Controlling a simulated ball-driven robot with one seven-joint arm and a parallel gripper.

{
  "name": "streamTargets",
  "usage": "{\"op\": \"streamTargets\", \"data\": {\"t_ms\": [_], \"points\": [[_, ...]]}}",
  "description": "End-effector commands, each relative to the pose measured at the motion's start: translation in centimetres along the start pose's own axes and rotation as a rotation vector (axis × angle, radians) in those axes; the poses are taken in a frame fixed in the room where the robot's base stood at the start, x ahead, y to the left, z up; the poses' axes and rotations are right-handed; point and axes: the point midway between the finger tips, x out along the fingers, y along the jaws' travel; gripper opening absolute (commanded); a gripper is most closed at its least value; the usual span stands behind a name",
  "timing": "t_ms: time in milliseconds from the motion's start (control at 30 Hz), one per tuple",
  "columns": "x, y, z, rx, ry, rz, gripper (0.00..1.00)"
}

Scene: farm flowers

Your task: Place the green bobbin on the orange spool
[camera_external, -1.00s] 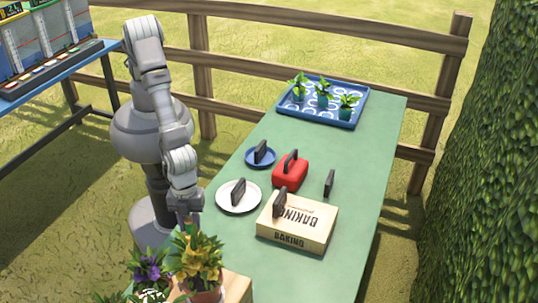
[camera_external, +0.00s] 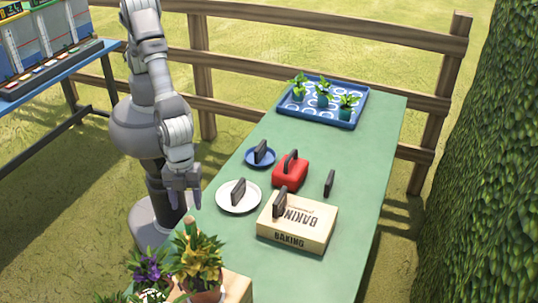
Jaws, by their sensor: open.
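A small upright thing with green and orange-tan on it (camera_external: 190,226) stands behind the yellow flowers near the table's front left. It may be the green bobbin and the orange spool, but it is too small and too covered to tell them apart. My gripper (camera_external: 183,203) points down above it and a little to its left, at the table's left edge. Its two fingers are apart with nothing seen between them.
Potted yellow flowers (camera_external: 197,260) and purple flowers (camera_external: 147,266) stand in front by a wooden box (camera_external: 237,287). A white plate (camera_external: 252,204), blue plate (camera_external: 272,160), red case (camera_external: 290,174), black block (camera_external: 329,183), baking box (camera_external: 297,232) and blue plant tray (camera_external: 345,124) occupy the green table (camera_external: 370,150).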

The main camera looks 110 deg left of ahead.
Motion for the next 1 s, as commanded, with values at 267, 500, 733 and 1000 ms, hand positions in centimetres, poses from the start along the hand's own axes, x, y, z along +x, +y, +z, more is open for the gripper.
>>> {"op": "streamTargets", "data": {"t_ms": [267, 500, 733, 1000], "points": [[-4.0, 0.0, 0.0, 0.001, 0.0, 0.0, 0.57], [-4.1, 0.0, 0.0, 0.0, 0.0, 0.0, 0.57], [-12.2, -6.1, -1.1, -0.135, 0.137, -0.087, 0.57], [-40.2, -19.7, 5.4, -0.547, 0.552, -0.397, 0.57]]}}
